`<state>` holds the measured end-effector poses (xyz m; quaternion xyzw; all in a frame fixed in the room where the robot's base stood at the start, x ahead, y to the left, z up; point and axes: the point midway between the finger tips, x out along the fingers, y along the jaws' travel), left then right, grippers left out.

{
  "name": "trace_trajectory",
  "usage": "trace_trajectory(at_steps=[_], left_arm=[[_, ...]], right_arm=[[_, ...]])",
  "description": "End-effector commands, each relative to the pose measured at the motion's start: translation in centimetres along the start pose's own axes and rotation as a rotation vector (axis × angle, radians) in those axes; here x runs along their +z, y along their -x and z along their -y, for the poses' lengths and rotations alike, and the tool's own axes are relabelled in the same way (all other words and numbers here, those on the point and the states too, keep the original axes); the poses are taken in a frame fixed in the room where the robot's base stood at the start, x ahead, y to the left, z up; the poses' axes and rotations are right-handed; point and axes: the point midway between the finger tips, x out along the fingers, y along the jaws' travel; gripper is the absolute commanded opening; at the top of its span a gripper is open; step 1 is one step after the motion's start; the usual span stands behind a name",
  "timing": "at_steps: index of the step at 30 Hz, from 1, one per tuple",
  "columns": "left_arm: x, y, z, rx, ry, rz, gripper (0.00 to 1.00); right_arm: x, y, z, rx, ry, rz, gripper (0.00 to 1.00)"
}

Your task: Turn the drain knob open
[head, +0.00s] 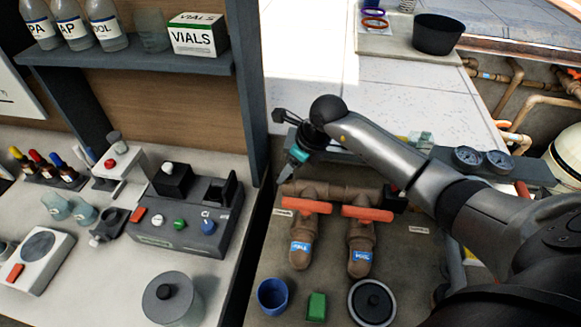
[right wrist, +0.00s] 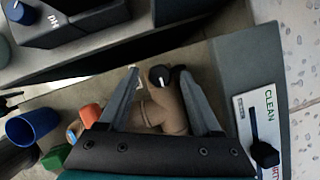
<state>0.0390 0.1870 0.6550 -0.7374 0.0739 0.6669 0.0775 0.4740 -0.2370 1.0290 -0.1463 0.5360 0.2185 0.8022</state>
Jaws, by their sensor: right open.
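A round black knob with a white pointer line (right wrist: 159,77) sits on a brown pipe fitting (right wrist: 165,110) in the right wrist view. My right gripper (right wrist: 158,71) is open, its two grey fingers on either side of the knob in the picture. I cannot tell whether the fingers touch it or how far above it they are. In the head view my right gripper (head: 285,174) points down near the back left end of the brown pipework (head: 335,192). The knob is not clear there. My left gripper is not in view.
Two orange handles (head: 302,205) (head: 367,213) lie on the pipes, close to the gripper. A CLEAN slider panel (right wrist: 262,135) is beside the gripper.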

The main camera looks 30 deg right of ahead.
Motion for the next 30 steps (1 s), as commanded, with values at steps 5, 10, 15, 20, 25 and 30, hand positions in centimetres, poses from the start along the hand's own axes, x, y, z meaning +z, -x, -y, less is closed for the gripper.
trace_trajectory(at_steps=[5,10,15,20,25,30], left_arm=[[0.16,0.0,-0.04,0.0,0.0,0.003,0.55],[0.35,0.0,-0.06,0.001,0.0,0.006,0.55],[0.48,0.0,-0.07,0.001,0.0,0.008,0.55],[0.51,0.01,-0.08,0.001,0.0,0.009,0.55],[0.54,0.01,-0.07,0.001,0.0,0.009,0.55],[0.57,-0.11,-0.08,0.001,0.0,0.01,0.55]], right_arm=[[0.03,0.03,0.0,0.0,0.0,0.0,0.58],[0.03,0.05,0.0,0.0,0.0,0.0,0.39],[0.02,0.06,0.0,0.0,0.0,0.0,0.19],[0.02,0.06,0.01,0.0,0.0,0.0,0.01],[0.02,0.07,0.01,0.0,0.0,0.0,0.0],[0.01,0.05,0.05,0.001,0.005,0.0,0.0]])
